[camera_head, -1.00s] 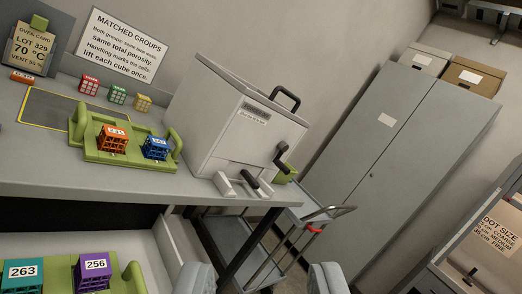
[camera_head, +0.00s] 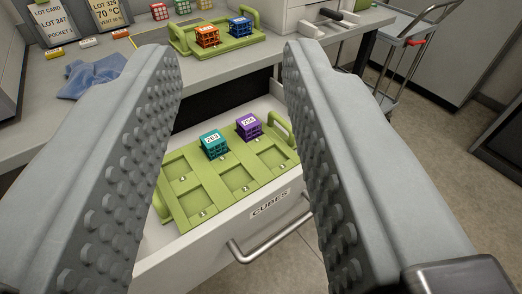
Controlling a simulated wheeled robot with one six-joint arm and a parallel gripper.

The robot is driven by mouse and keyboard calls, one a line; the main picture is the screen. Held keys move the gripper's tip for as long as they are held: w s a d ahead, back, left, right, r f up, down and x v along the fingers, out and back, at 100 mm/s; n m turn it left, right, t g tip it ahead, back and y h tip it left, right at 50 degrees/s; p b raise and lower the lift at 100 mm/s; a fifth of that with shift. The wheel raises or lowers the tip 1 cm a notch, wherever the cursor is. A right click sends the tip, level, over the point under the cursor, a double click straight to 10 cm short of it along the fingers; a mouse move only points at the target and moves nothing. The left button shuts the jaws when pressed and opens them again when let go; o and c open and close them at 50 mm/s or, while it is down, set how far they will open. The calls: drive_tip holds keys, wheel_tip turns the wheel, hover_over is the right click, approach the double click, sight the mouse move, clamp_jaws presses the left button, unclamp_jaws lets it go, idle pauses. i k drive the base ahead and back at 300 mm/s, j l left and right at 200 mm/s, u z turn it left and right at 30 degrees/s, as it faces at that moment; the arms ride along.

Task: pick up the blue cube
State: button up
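The blue cube (camera_head: 241,27) is a lattice block with a white label on top. It sits in the right part of a green tray (camera_head: 186,49) on the bench, right of an orange lattice cube (camera_head: 207,36). My gripper (camera_head: 228,58) is open and empty, its two grey studded fingers wide apart in the foreground. The blue cube shows between the fingers, well beyond them, and nothing touches it.
Below the bench, an open drawer (camera_head: 283,216) marked CUBES holds a green tray (camera_head: 182,210) with a teal cube (camera_head: 214,144) and a purple cube (camera_head: 248,127). A blue cloth (camera_head: 95,75) lies on the bench at left. A cart (camera_head: 400,30) stands at right.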

sight(239, 32)
drive_tip(key=j+z, duration=0.3)
drive_tip(key=j, duration=0.15)
drive_tip(key=k+j+z, duration=0.2)
drive_tip(key=j+z, duration=0.15)
drive_tip(key=k+j+z, duration=0.15)
drive_tip(key=j+z, duration=0.15)
drive_tip(key=j, duration=0.15)
